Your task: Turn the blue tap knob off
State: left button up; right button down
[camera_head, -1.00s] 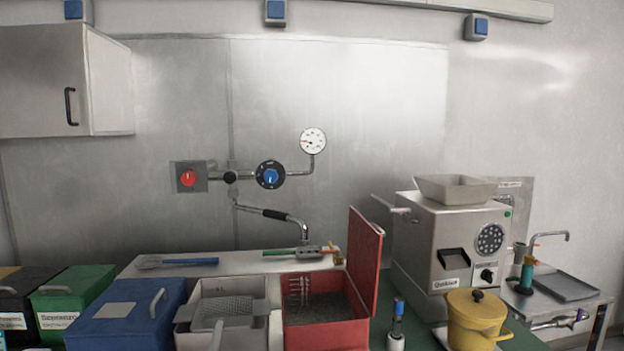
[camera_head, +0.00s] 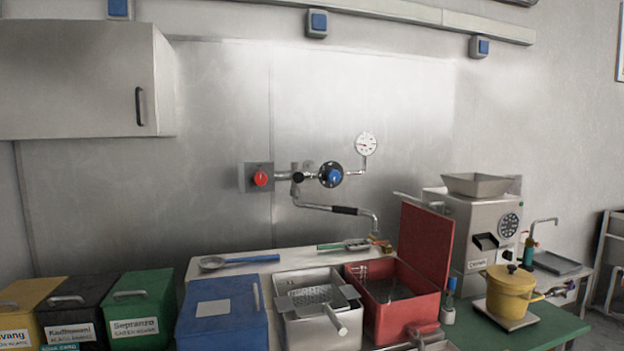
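The blue tap knob (camera_head: 331,174) is a blue centre on a round black dial, set on the wall pipework. A pressure gauge (camera_head: 366,144) stands on a pipe to its upper right. A red knob (camera_head: 261,178) on a square plate is to its left. The tap spout (camera_head: 345,210) with a black sleeve reaches right and bends down below the knob. Whether water flows cannot be told. Neither of my grippers shows in the head view.
Below the tap is a counter with a blue box (camera_head: 222,318), a metal fryer basin (camera_head: 300,331) and an open red box (camera_head: 378,327). A grinder (camera_head: 478,225) and a yellow pot (camera_head: 508,290) stand to the right. The wall in front of the knob is unobstructed.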

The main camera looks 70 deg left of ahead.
aim_at(333, 176)
jog(key=u, duration=1.55)
